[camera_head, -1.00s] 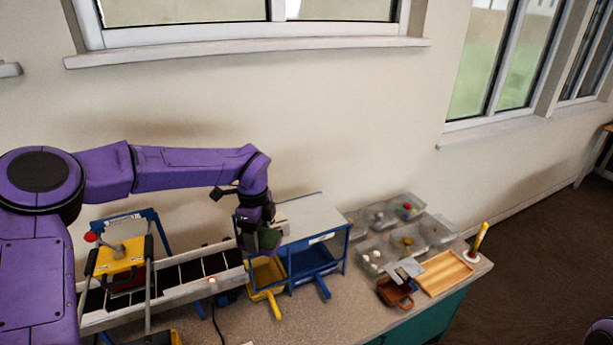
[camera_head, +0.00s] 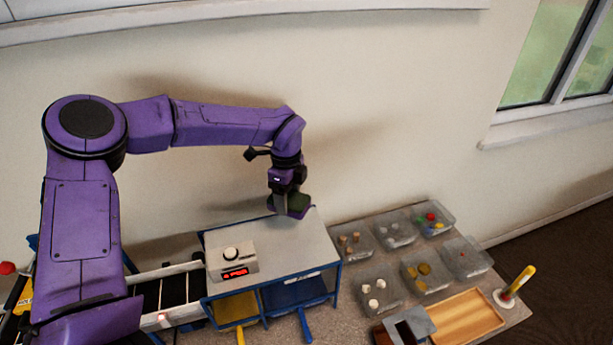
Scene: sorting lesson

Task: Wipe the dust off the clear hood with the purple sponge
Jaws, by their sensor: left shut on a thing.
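My left gripper (camera_head: 290,199) is shut on the purple sponge (camera_head: 302,213), which shows as a small purple edge beneath the dark fingers. Most of the sponge is hidden by the fingers. The gripper is above the back edge of a grey-topped stand with a blue frame (camera_head: 290,243). I cannot tell whether the sponge touches the top. I cannot make out a separate clear hood or any dust on it. My right gripper is not in view.
A pale box with a dial and red display (camera_head: 232,259) stands on the stand's left part. A yellow bin (camera_head: 235,307) and a blue bin (camera_head: 295,291) sit below. Clear trays (camera_head: 378,292), a wooden tray (camera_head: 466,318) and a yellow-handled post (camera_head: 517,283) are at right.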

